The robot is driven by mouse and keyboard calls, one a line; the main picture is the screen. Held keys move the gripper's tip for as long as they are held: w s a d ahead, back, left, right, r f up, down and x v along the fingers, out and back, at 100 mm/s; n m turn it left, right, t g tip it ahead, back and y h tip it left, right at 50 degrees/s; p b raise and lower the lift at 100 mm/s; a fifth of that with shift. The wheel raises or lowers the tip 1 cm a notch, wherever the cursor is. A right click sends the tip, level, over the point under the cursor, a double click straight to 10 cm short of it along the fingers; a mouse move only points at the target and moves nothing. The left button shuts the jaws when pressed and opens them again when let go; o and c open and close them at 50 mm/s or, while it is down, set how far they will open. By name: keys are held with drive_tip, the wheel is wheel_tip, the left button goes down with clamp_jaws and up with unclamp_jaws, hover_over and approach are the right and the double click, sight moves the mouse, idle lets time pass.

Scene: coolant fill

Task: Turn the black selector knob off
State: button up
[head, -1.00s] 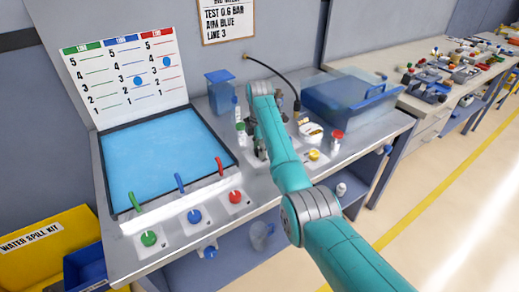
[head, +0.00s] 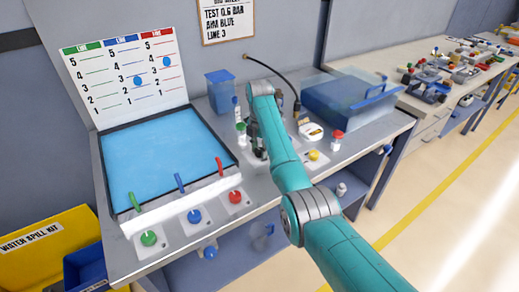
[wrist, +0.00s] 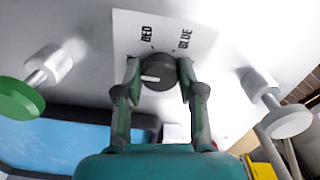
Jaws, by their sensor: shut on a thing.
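The black selector knob (wrist: 160,71) shows in the wrist view on a white plate (wrist: 195,32) with the printed words RED and BLUE. A white pointer mark on the knob faces left in that view, away from both readable words. Any label on that side is hidden by a finger. My gripper (wrist: 159,76) is shut on the knob, one finger on each side of it. In the head view my gripper (head: 259,147) is low over the bench, and my arm hides most of the knob there.
A yellow button (head: 314,155) is nearby.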

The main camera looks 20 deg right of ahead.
sight(260, 150)
drive_tip(key=o, duration=1.1)
drive_tip(key=shift+o, duration=0.2)
drive_tip(key=shift+r, duration=3.75)
